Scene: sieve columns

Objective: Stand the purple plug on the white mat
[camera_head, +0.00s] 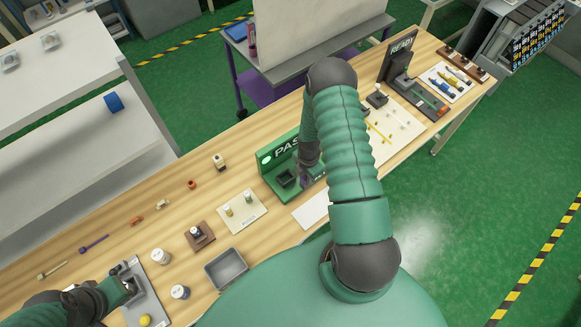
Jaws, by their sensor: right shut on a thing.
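My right gripper (304,179) reaches down at the green PASS stand, partly hidden by my own arm. It is shut on a small purple thing, the purple plug (303,182), of which only a little shows. The white mat (311,210) lies on the table just below and to the right of the gripper, partly covered by my arm and body. The plug is apart from the mat, over or beside the green stand (270,166). My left gripper (128,284) is at the lower left by a grey tray; its jaws are too small to judge.
A grey bin (226,268), white jars (161,257), a brown block (199,235) and a cream board (241,212) stand left of the mat. A purple rod (94,244) lies farther left. A READY stand (398,62) is at the back right.

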